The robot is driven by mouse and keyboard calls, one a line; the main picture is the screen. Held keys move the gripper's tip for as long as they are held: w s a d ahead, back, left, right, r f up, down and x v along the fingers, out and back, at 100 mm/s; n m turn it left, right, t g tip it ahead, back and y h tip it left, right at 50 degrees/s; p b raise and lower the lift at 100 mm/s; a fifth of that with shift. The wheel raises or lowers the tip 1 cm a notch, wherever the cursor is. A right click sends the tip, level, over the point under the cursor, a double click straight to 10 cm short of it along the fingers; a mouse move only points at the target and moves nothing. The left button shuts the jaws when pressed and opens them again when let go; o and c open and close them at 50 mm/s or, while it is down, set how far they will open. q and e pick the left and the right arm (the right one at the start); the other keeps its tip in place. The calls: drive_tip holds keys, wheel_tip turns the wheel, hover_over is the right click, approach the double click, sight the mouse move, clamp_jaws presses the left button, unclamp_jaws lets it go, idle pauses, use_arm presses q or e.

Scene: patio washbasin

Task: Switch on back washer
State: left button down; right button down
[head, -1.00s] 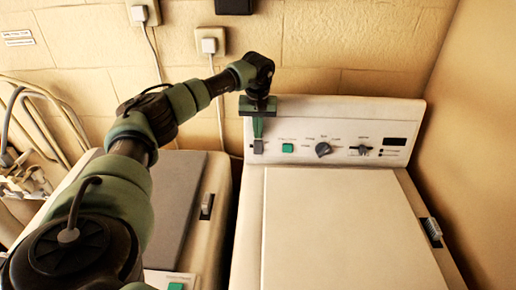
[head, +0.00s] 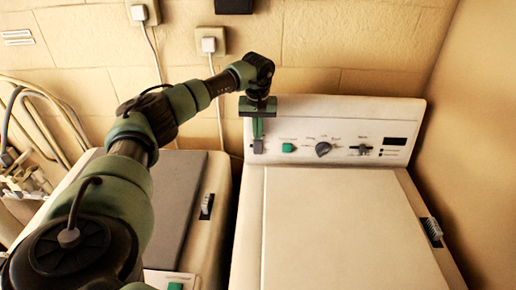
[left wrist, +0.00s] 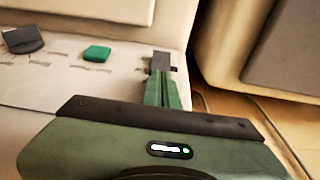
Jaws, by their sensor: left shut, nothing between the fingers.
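The back washer (head: 340,225) on the right is white, with a raised control panel (head: 345,112) at its rear. My left gripper (head: 258,145) points down in front of the panel's left end, just left of the green button. Its fingers are shut and empty. In the left wrist view the fingertips (left wrist: 161,62) lie to the right of the green button (left wrist: 97,53), apart from it. Whether they touch the panel I cannot tell. My right gripper is not in view.
A second washer (head: 215,225) with a grey lid stands at the left, partly behind my left arm; a green button (head: 176,286) shows at its front. Wall sockets with plugs (head: 208,45) and cables are behind. A wall closes the right side.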

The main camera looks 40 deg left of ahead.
sight(258, 145)
use_arm(q)
drive_tip(key=shift+f+b, duration=0.3)
drive_tip(key=shift+f, duration=0.3)
drive_tip(key=shift+r, duration=0.2)
wheel_tip(258, 145, up, 5)
drive_tip(key=p, duration=0.4)
drive_tip(key=shift+f, duration=0.2)
wheel_tip(258, 145, up, 2)
drive_tip(key=shift+r+p, duration=0.1)
drive_tip(key=shift+p, duration=0.5)
